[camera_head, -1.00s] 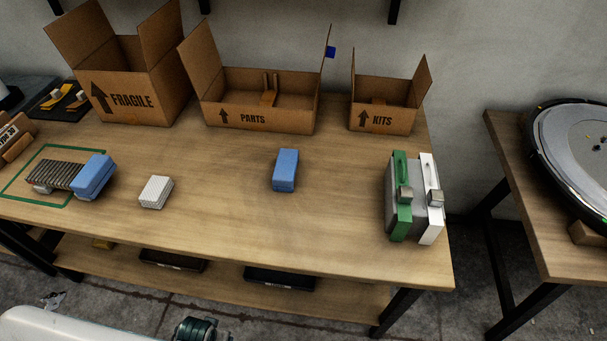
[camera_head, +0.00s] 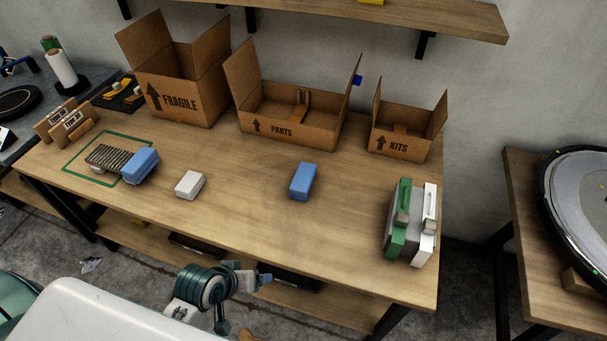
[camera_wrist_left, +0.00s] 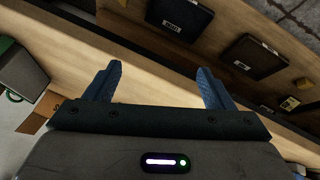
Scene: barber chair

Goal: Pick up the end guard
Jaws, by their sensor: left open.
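A plain blue block (camera_head: 303,181), which I take to be the end guard, lies alone on the wooden workbench (camera_head: 245,205), right of centre. A second blue block (camera_head: 140,167) sits against the right end of a dark ribbed part (camera_head: 107,157) at the left; which one is meant, I cannot tell. My left gripper (camera_head: 263,279) is below the bench's front edge in the head view, apart from both blocks. In the left wrist view my left gripper (camera_wrist_left: 159,68) is open and empty, its blue fingers wide apart before the bench edge. My right gripper is not in view.
A white ribbed block (camera_head: 190,185) lies between the blue blocks. A green, grey and white case (camera_head: 409,222) stands at the right end. Open boxes marked FRAGILE (camera_head: 182,103), PARTS (camera_head: 283,127) and KITS (camera_head: 397,144) line the back. The middle front is clear.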

